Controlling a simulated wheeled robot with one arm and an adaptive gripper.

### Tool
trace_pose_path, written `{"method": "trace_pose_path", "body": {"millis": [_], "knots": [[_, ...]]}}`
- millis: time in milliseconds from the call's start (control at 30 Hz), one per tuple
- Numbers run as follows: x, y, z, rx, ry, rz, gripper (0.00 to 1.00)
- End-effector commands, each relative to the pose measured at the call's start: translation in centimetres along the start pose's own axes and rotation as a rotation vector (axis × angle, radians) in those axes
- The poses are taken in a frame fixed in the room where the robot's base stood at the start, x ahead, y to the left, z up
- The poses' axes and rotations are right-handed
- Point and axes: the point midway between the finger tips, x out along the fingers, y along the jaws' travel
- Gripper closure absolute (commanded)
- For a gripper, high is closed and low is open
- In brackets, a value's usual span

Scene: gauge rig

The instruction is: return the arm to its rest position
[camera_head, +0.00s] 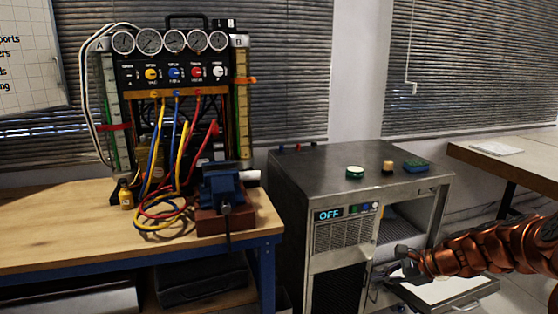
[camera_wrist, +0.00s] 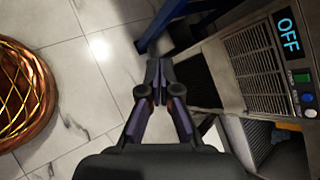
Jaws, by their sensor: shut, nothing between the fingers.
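My gripper (camera_head: 402,268) is at the end of my copper-coloured arm, which reaches in from the right edge of the head view. It hangs in front of the metal cabinet's open right-hand part, near a pulled-out tray. In the wrist view my gripper (camera_wrist: 158,72) has its fingertips together with nothing between them. It points over the tiled floor, with the cabinet (camera_wrist: 215,75) to its right. Parts of the cabinet's opening are hidden behind my arm in the head view.
The cabinet (camera_head: 300,172) shows "OFF" on its display; a green-and-white round item (camera_head: 354,172), a small jar (camera_head: 388,167) and a sponge (camera_head: 416,165) sit on top. The tray (camera_head: 455,290) juts out low. A workbench (camera_head: 60,228) holds the gauge rig (camera_head: 172,72) and a vise (camera_head: 222,190).

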Motion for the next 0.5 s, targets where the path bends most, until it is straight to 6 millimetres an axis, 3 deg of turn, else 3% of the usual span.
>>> {"method": "trace_pose_path", "body": {"millis": [33, 200, 500], "knots": [[-0.6, 0.3, 3.2, -0.068, -0.001, 0.041, 1.00], [-1.5, 3.0, 10.2, -0.282, 0.004, 0.172, 1.00], [-4.8, 9.6, 19.5, -0.632, 0.018, 0.412, 1.00]]}}
